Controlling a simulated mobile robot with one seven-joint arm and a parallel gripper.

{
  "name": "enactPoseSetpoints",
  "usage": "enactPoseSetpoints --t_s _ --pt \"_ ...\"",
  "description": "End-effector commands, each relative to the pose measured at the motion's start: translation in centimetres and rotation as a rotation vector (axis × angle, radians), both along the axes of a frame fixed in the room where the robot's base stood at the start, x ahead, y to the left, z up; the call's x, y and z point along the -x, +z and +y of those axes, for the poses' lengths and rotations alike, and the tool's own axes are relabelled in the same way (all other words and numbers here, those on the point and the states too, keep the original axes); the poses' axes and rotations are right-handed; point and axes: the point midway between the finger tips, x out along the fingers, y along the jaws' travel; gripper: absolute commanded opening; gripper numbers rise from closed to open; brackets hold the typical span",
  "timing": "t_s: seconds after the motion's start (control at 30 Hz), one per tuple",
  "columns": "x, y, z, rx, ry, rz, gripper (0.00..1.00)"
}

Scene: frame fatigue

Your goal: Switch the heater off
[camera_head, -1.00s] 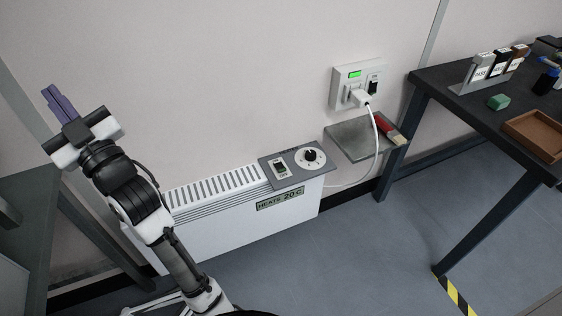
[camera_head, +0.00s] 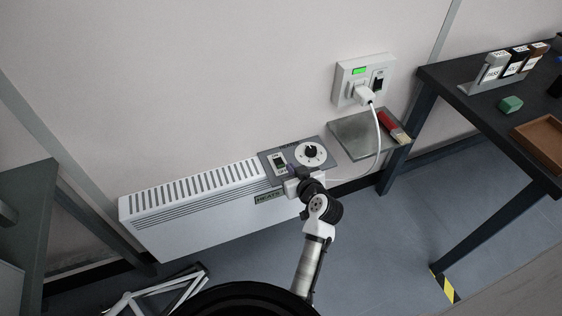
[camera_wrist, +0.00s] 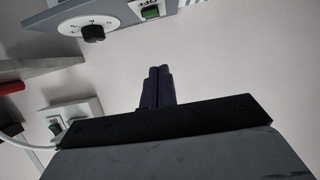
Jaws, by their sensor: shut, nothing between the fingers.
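The white heater (camera_head: 190,215) stands low against the wall. Its grey top panel holds a rocker switch (camera_head: 278,161) and a round dial (camera_head: 311,153). In the wrist view the same switch (camera_wrist: 150,13) shows a green face, and the dial (camera_wrist: 93,33) has a black knob. My gripper (camera_head: 292,171) is at the panel's front edge, just right of and below the switch in the head view. Its dark purple fingers are together and empty in the wrist view (camera_wrist: 159,70). Contact with the panel cannot be told. My gripper hides part of the heater's front label (camera_head: 268,197).
A wall socket (camera_head: 343,80) has a lit green display, a black switch (camera_head: 378,82) and a white plug (camera_head: 363,95) with a hanging cord. A grey shelf (camera_head: 350,135) holds a red object (camera_head: 388,121). Dark tables stand left (camera_head: 30,190) and right (camera_head: 455,95).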

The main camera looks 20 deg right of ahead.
Motion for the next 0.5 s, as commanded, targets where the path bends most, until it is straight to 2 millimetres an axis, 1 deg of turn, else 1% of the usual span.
enactPoseSetpoints --t_s 0.33,0.43,0.5 --pt "-0.3 0.0 0.0 0.001 0.000 -0.002 0.00" --pt "-1.2 -0.2 0.1 0.000 0.001 -0.002 0.00" --pt "-2.2 -0.6 0.1 0.000 0.002 -0.002 0.00"
